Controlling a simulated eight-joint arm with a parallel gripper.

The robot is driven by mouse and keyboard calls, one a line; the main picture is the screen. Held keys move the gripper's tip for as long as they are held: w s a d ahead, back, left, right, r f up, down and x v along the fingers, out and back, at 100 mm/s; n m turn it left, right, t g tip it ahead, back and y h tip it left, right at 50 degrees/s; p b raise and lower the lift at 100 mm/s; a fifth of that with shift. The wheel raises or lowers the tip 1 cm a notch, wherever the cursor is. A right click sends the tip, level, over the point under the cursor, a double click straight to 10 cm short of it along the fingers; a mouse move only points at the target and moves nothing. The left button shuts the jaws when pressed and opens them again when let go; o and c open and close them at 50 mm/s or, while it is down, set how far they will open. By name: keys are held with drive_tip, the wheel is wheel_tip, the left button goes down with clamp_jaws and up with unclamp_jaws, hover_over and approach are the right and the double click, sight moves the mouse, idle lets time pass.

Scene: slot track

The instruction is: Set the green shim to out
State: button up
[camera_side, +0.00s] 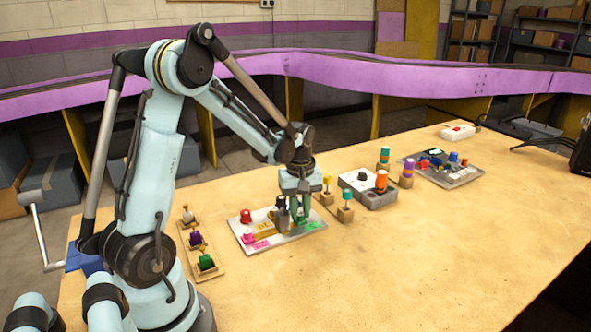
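A pale grey plate (285,239) lies on the table in front of my arm. It carries a red knob (246,215), a yellow block (265,226), a magenta piece (248,238) and a green piece (312,225) near its right end, which looks like the green shim. My gripper (300,217) points down over the plate's right end, at or just beside the green piece. Its fingers partly cover that area. I cannot tell whether they touch or hold the green piece. Slot positions and any "out" marking are too small to read.
A wooden strip (216,267) with white, purple and green knobs lies left of the plate. Yellow and teal-topped pegs on wooden blocks (345,214) stand close on the right. A grey box with an orange cylinder (381,181) stands behind. The front right table is clear.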

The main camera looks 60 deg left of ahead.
clamp_jaws()
drive_tip(key=shift+w, duration=2.35)
drive_tip(key=shift+o, duration=1.4)
unclamp_jaws()
drive_tip(key=shift+s+r, duration=0.1)
wheel_tip(320, 180, up, 12)
